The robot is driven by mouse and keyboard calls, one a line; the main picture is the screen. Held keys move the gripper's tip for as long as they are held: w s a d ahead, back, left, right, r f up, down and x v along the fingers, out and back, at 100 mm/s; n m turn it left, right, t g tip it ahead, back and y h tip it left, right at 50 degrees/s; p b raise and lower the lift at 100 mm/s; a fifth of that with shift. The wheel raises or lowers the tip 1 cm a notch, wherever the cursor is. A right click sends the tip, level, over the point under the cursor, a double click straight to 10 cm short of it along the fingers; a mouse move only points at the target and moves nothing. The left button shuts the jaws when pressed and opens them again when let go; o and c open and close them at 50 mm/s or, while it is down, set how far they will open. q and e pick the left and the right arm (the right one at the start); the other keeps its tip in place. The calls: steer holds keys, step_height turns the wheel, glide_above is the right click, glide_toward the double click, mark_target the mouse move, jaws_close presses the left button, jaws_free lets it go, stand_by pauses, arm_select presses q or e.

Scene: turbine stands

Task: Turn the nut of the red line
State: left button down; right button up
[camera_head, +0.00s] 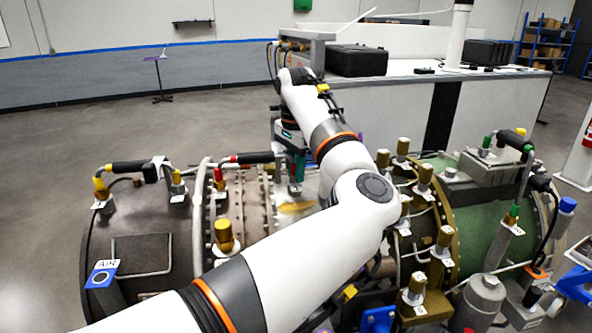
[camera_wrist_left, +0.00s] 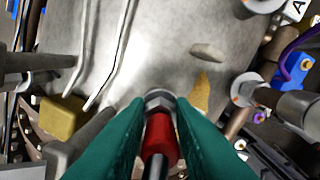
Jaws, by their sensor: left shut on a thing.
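The red line (camera_head: 248,158) is a black hose with red ends, lying over the brown turbine casing in the head view. Its left end bends down to a fitting. In the left wrist view a red collar (camera_wrist_left: 160,138) sits behind a silver nut (camera_wrist_left: 160,100) on the grey casing. My left gripper (camera_head: 297,168) reaches down at the line's right end. Its green fingers in the left wrist view (camera_wrist_left: 161,110) are shut on the nut from both sides. The fingers hide part of the collar. My right gripper is not in view.
A yellow-ended line (camera_head: 130,167) lies to the left and a green-ended line (camera_head: 512,140) to the right. Several brass-capped fittings (camera_head: 415,285) stand beside my arm. A counter with a black case (camera_head: 357,60) is behind.

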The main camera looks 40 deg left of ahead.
arm_select(q)
steer(key=shift+m+b, duration=0.7)
steer(key=shift+m, duration=0.4)
steer(key=m+b, duration=0.1)
steer(key=m, duration=0.1)
steer(key=shift+d+m, duration=0.1)
steer(key=shift+m, duration=0.3)
steer(key=m+b, duration=0.2)
steer(key=m, duration=0.2)
steer(key=shift+s+m, duration=0.1)
steer(key=shift+m, duration=0.3)
steer(key=shift+r+m, duration=0.1)
steer(key=shift+m, duration=0.2)
steer(key=c, duration=1.2)
jaws_free()
steer(key=shift+c, duration=0.2)
steer(key=shift+r, duration=0.1)
